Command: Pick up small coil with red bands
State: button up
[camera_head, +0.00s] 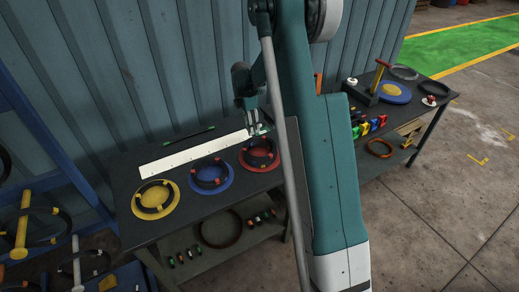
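A small dark coil (262,164) lies on a red round plate (276,164) at the right of the three plates on the dark table. Its bands look reddish but are small in this view. My gripper (252,132) points down just above the far left side of this coil. Nothing is clearly seen in its fingers, and the finger gap is too small to read. A similar dark coil (211,188) lies on a blue plate (230,181), and another (155,208) on a yellow plate (138,211).
A long white strip (185,157) lies behind the plates, close to my gripper. A corrugated wall (130,80) stands behind the table. A lower shelf holds a large ring (221,246) and small pieces.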

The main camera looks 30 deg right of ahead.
aim_at(253, 138)
jog(key=shift+d+f, duration=0.15)
jog(key=shift+f, duration=1.05)
jog(key=shift+d+f+p, duration=0.15)
jog(key=shift+f+p, duration=0.1)
jog(key=shift+f, duration=1.05)
jog(key=shift+d+f+p, duration=0.1)
jog(key=shift+f+p, duration=0.1)
jog(key=shift+f, duration=1.1)
grip_shut()
